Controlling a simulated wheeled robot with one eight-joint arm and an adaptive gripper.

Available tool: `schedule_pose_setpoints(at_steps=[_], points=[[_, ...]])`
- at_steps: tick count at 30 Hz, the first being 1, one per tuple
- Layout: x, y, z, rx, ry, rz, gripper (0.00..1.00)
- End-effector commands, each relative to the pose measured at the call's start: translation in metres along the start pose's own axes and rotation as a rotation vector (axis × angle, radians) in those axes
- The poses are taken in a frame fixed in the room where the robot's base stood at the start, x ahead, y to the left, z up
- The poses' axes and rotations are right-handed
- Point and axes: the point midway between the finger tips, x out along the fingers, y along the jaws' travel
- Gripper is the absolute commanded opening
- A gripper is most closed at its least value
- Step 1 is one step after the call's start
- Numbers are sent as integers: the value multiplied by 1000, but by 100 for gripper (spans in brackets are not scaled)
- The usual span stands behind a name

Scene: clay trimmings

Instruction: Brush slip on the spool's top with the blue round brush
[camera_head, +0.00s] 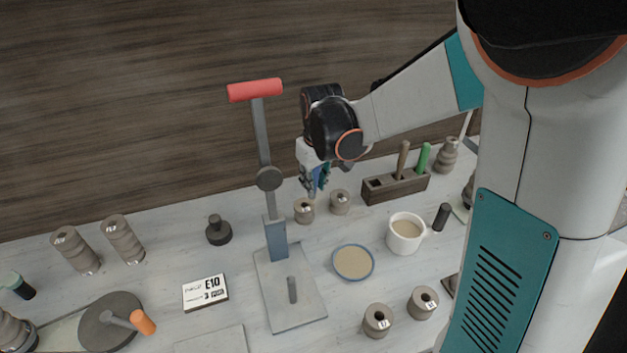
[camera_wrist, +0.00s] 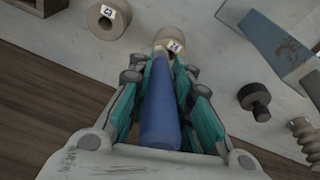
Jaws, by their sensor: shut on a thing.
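My gripper (camera_head: 315,186) is shut on the blue brush (camera_wrist: 160,115), whose thick handle points toward the wrist camera. The gripper also shows in the wrist view (camera_wrist: 163,72). The brush tip is hidden. A short beige spool (camera_head: 304,212) with a small label on top stands just below the gripper. In the wrist view a labelled spool (camera_wrist: 168,36) lies just beyond the brush's far end; I cannot tell whether they touch. A second spool (camera_head: 340,203) stands to its right. A blue-rimmed dish (camera_head: 353,263) holds tan slip.
A wooden holder (camera_head: 382,192) with brown and green handles and a mug (camera_head: 404,241) stand to the right. A lever press with a red handle (camera_head: 255,90) stands close left of the gripper. Two more spools (camera_head: 378,321) are in front. A card (camera_head: 205,292) lies left.

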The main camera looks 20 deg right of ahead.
Motion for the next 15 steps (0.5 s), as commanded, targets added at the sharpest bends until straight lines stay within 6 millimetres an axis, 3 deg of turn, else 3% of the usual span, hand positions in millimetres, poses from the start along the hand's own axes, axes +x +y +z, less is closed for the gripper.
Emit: schedule_pose_setpoints(at_steps=[15], points=[[6, 0, 1, 0, 0, 0, 1]])
